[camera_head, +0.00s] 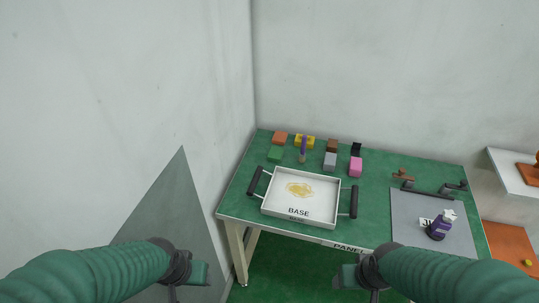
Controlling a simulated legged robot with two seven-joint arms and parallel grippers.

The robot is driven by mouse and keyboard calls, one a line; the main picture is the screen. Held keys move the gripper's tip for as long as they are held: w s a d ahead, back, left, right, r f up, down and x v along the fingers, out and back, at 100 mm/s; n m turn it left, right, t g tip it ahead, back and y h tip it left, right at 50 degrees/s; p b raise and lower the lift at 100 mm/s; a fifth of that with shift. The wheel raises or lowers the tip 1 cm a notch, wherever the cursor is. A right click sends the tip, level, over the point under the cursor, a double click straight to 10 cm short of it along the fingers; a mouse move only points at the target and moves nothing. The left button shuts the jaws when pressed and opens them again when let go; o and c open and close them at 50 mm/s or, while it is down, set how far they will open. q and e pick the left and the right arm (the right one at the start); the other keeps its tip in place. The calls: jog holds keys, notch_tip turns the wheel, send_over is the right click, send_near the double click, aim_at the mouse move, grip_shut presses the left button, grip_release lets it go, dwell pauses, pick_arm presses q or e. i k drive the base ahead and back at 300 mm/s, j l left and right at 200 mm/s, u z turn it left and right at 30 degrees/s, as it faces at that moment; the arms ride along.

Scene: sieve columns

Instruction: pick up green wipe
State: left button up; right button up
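The green wipe (275,154) looks like a small green block. It lies at the back left of the green table (240,200), in front of an orange block (280,138). My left gripper (198,273) is at the bottom left, in front of the table and well short of the wipe. My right gripper (345,278) is at the bottom, right of centre, also in front of the table. I cannot tell whether either gripper is open or shut. Neither touches the wipe.
A white tray (270,205) marked BASE, with black side handles and a yellow patch inside, stands in front of the blocks.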

aim_at(275, 154)
jog(key=i+l+u, duration=0.35)
jog(key=l, duration=0.35)
jog(key=i+l+u, duration=0.2)
jog(key=l, duration=0.2)
jog(key=i+l+u, duration=0.15)
jog(key=l, duration=0.25)
jog(key=u, duration=1.3)
jog(key=i+l, duration=0.05)
jog(key=l, duration=0.05)
